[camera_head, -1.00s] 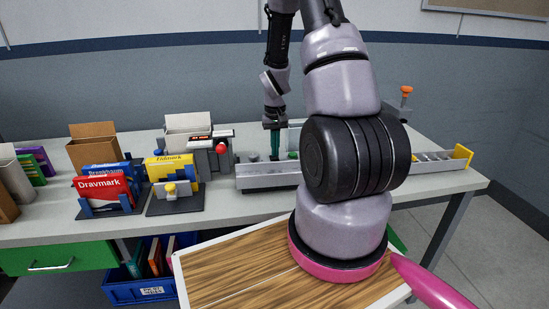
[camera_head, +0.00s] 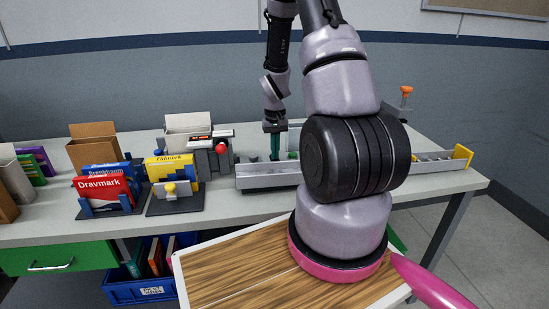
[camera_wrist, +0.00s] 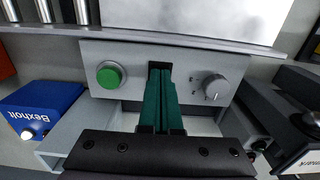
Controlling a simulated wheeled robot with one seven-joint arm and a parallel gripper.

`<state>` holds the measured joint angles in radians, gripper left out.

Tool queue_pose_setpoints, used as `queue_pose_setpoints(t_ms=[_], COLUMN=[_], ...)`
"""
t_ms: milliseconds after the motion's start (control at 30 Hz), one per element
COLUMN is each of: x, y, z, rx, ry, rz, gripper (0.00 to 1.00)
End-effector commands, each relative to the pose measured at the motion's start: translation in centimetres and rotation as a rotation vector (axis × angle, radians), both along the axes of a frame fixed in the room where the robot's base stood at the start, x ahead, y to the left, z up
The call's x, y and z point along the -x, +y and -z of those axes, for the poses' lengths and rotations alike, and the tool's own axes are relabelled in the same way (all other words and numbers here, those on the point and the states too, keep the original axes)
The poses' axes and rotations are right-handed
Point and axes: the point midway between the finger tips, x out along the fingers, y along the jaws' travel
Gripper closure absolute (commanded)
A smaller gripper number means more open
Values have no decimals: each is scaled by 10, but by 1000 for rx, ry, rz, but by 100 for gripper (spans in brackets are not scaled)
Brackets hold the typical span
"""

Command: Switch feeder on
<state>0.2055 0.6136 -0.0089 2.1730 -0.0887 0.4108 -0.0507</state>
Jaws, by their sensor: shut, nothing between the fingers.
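In the wrist view a grey control panel (camera_wrist: 131,55) carries a round green button (camera_wrist: 110,74) on the left and a silver dial (camera_wrist: 213,87) on the right. A dark slot or switch lies between them, mostly hidden by my fingers. My gripper (camera_wrist: 160,72) is shut and empty, its two green fingers together with their tips at this dark spot. I cannot tell whether they touch it. In the head view my gripper (camera_head: 275,156) points down behind a grey metal tray or rail (camera_head: 265,178). The panel's face is not clear there.
A blue box marked Bexholt (camera_wrist: 38,108) is left of the panel in the wrist view. In the head view a red-knobbed device (camera_head: 220,155) and boxes (camera_head: 104,190) stand left. A yellow-ended channel (camera_head: 461,157) lies right. My arm hides the bench's middle.

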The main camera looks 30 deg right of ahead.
Motion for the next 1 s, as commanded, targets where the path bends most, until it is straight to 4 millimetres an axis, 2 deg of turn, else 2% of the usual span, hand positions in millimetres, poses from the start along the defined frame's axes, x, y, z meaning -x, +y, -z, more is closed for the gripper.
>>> queue_pose_setpoints(t_ms=[800, 1000], x=[0, 0], y=[0, 0], z=[-64, -69], rx=[1, 0], ry=[-2, 0], rz=[0, 0], gripper=[100, 100])
